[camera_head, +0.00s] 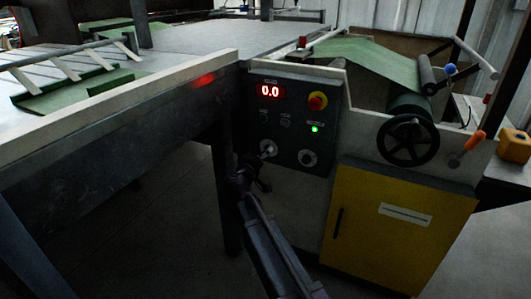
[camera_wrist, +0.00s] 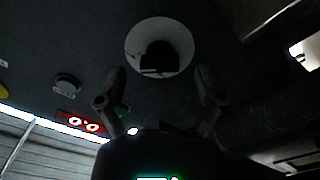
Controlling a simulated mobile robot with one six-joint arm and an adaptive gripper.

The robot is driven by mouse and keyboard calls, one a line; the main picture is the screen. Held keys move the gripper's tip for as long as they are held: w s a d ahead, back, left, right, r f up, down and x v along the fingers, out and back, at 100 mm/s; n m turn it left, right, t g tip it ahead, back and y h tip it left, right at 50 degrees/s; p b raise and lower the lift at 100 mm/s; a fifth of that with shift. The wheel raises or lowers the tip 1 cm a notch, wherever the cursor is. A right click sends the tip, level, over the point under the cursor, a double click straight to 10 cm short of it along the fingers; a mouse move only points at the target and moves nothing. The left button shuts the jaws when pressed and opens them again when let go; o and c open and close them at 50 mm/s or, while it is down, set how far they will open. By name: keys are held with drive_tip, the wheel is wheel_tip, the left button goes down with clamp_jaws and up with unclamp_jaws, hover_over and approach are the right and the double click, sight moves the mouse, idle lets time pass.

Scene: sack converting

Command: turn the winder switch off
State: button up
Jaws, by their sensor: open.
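The dark control panel (camera_head: 290,128) carries two rotary switches on pale round plates, a left one (camera_head: 267,148) and a right one (camera_head: 307,158). Their labels are too small to read, so I cannot tell which is the winder switch. My gripper (camera_head: 257,172) is just below the left switch. In the wrist view, a switch with a dark knob on a pale round plate (camera_wrist: 160,47) lies just beyond my gripper (camera_wrist: 160,76), roughly centred between its open fingers. The fingers look empty. I cannot tell whether they touch the knob.
A red display (camera_head: 270,91) reads 0.0. A red stop button on yellow (camera_head: 317,101) and a lit green lamp (camera_head: 314,129) are beside it. A handwheel (camera_head: 408,140) and yellow cabinet (camera_head: 398,225) stand right. The table edge (camera_head: 120,108) juts out left.

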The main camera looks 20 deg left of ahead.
drive_tip(key=shift+w+d, duration=0.1)
drive_tip(key=shift+w, duration=0.7)
drive_tip(key=c, duration=1.1)
drive_tip(key=shift+c, duration=0.2)
drive_tip(key=shift+n, duration=0.4)
drive_tip(key=n, duration=0.3)
drive_tip(key=shift+n, duration=2.5)
